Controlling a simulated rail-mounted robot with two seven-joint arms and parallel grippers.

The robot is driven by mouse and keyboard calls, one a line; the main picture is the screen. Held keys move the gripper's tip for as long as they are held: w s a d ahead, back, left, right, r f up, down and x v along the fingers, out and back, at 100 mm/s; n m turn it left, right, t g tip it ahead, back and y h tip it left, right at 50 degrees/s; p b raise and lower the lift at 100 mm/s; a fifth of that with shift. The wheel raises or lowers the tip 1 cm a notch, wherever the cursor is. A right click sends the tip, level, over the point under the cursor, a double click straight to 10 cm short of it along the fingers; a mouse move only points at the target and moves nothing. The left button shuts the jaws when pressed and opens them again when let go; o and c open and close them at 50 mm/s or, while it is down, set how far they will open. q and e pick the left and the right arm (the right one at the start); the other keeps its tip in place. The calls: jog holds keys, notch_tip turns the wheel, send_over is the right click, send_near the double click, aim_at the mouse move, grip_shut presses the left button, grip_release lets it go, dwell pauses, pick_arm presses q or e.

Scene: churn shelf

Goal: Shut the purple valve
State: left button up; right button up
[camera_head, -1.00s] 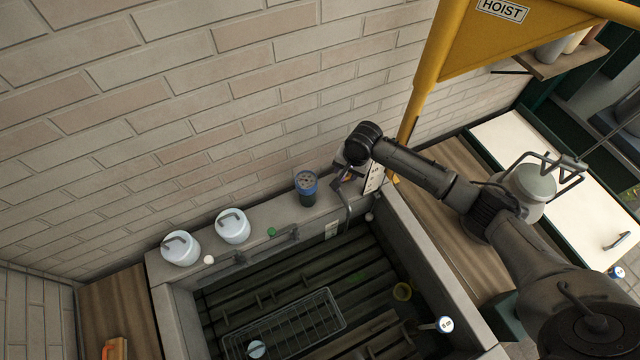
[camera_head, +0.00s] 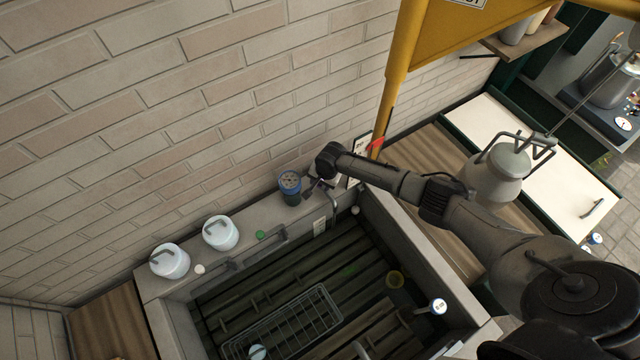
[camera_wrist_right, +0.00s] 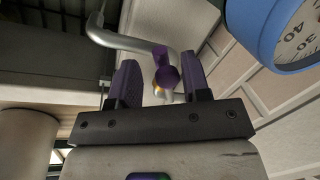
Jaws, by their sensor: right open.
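In the right wrist view the purple valve (camera_wrist_right: 166,70), a small rounded knob, sits on a bent silver pipe (camera_wrist_right: 128,41). My right gripper (camera_wrist_right: 160,80) is open, with one finger on each side of the knob. I see a gap beside the knob; I cannot tell whether either finger touches it. In the head view my right gripper (camera_head: 318,187) is at the basin's back ledge, just right of a blue-rimmed gauge (camera_head: 290,184). The valve is too small and covered to make out there. My left gripper is not in view.
The gauge, also in the right wrist view (camera_wrist_right: 292,32), is close on the right. A brick wall (camera_head: 150,110) rises behind the ledge. Two white lidded pots (camera_head: 221,234) stand further left. The basin (camera_head: 160,315) holds a wire rack (camera_head: 285,327). A yellow hoist post (camera_head: 398,70) stands right.

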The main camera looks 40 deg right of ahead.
jog(key=shift+w+a+f, duration=0.1)
jog(key=shift+w+f, duration=0.1)
jog(key=shift+f, duration=0.8)
jog(key=shift+c, duration=0.2)
grip_shut()
